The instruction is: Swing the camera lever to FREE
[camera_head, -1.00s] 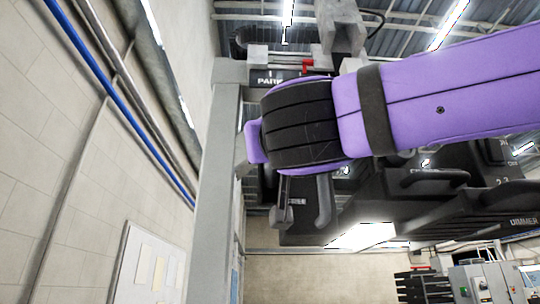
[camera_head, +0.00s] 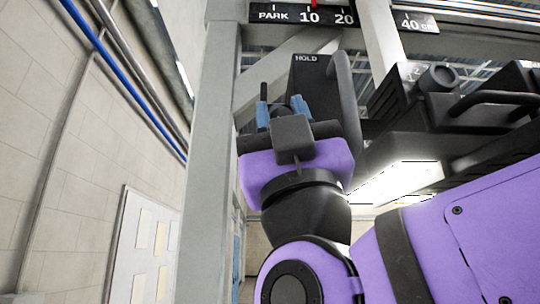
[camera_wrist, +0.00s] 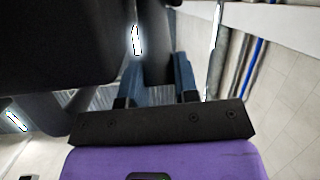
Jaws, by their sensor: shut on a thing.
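My gripper (camera_head: 282,100) points up in the head view, its two blue fingers in front of a black housing (camera_head: 318,85) marked HOLD. In the wrist view the gripper (camera_wrist: 155,72) has its blue fingers on either side of a dark upright bar (camera_wrist: 154,40), which looks like the camera lever. The gripper is shut on this bar. In the head view most of the lever is hidden behind the fingers and wrist. No FREE mark can be read in either view.
A scale (camera_head: 310,15) reading PARK, 10, 20 and 40 cm runs along the overhead beam. A grey post (camera_head: 208,150) stands left of the gripper. Black equipment with a curved handle (camera_head: 490,98) hangs at the right, near a bright lamp panel (camera_head: 400,183).

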